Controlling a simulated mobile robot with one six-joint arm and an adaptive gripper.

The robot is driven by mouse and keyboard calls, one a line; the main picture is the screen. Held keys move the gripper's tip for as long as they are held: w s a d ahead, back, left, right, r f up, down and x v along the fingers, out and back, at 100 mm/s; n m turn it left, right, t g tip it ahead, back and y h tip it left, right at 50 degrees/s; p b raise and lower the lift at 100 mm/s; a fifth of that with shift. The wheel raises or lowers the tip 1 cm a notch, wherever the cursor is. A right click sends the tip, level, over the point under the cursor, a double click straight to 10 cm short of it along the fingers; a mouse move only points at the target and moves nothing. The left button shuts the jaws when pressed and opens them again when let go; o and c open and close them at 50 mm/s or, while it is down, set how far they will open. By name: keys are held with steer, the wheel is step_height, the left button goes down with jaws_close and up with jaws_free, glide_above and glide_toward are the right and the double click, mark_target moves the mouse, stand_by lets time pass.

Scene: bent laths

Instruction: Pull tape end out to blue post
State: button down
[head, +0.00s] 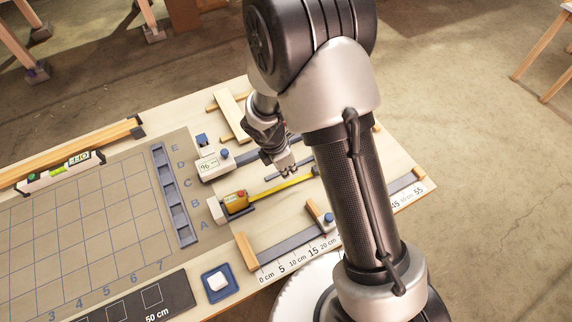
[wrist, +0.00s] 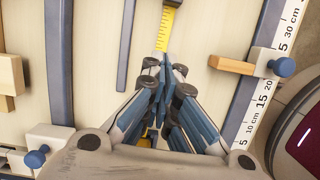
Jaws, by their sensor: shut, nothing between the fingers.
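The tape measure (head: 237,201) is a yellow case in a dark holder on the bench. Its yellow tape (head: 285,186) runs out to the right, and its far part disappears near my arm. In the wrist view the tape (wrist: 166,28) runs from my fingertips up to a dark piece at the top edge. My gripper (head: 287,169) is shut and empty over the bench, close beside or above the tape; I cannot tell if it touches. In the wrist view my gripper (wrist: 153,72) hides the nearer tape. I cannot make out a blue post for certain; my arm hides part of the bench.
A blue-knobbed wooden stop (head: 328,220) sits by the centimetre scale (head: 290,262); it also shows in the wrist view (wrist: 235,65). Grey rails (head: 290,242) flank the tape. A block with a blue knob (head: 213,164) stands to the left. A gridded board (head: 85,220) lies beyond.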

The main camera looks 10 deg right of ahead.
steer(key=b+x, duration=0.2)
steer(key=x, duration=0.4)
steer(key=d, duration=0.2)
steer(key=shift+w+d+r, duration=0.25)
steer(key=shift+w+r, duration=0.1)
steer(key=shift+w+d, duration=0.15)
steer(key=shift+d, duration=0.4)
steer(key=shift+w+d+p, duration=0.15)
steer(key=shift+d+p, duration=0.2)
steer(key=shift+d, duration=0.25)
